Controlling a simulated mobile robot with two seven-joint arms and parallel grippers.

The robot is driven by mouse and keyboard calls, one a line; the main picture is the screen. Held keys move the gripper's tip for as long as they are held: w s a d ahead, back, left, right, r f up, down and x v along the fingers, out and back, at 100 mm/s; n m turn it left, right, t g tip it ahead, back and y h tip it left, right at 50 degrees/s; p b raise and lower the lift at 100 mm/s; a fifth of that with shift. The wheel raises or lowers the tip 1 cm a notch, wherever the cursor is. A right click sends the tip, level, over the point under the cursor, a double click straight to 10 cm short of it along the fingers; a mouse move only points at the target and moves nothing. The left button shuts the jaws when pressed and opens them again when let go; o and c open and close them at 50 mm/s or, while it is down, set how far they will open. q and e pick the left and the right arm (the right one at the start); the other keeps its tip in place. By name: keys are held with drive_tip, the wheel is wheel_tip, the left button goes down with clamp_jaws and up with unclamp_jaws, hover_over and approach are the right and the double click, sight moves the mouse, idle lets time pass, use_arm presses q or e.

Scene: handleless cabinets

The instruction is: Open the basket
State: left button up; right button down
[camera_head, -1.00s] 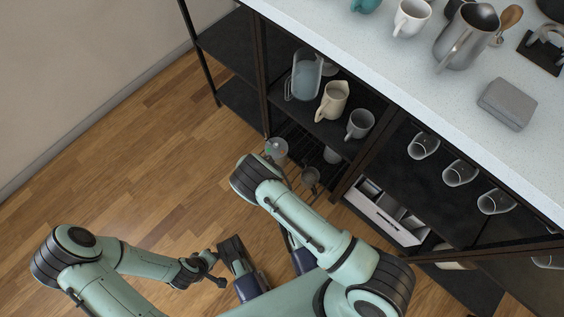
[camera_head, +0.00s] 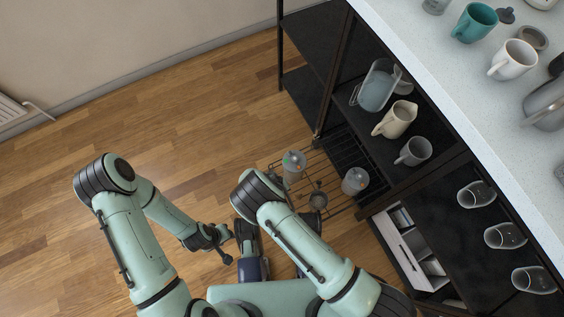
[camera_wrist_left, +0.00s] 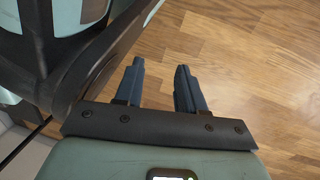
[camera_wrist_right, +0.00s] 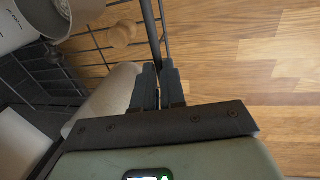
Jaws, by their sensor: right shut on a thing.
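The wire basket (camera_head: 335,152) is a dark grid low in the black cabinet. In the head view it is partly pulled out over the floor, with several jars on it. In the right wrist view its dark rim bar (camera_wrist_right: 152,38) runs down between my right fingers.
A glass jar (camera_head: 293,167) and another jar (camera_head: 355,181) stand in the basket. A shelf above holds a pitcher (camera_head: 376,88), a cream jug (camera_head: 397,119) and a grey mug (camera_head: 414,151). A white drawer organizer (camera_head: 402,250) is to the right. Wood floor (camera_head: 190,125) at left is clear.

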drive_tip(key=c, duration=1.2)
unclamp_jaws()
drive_tip(key=shift+r, duration=0.1)
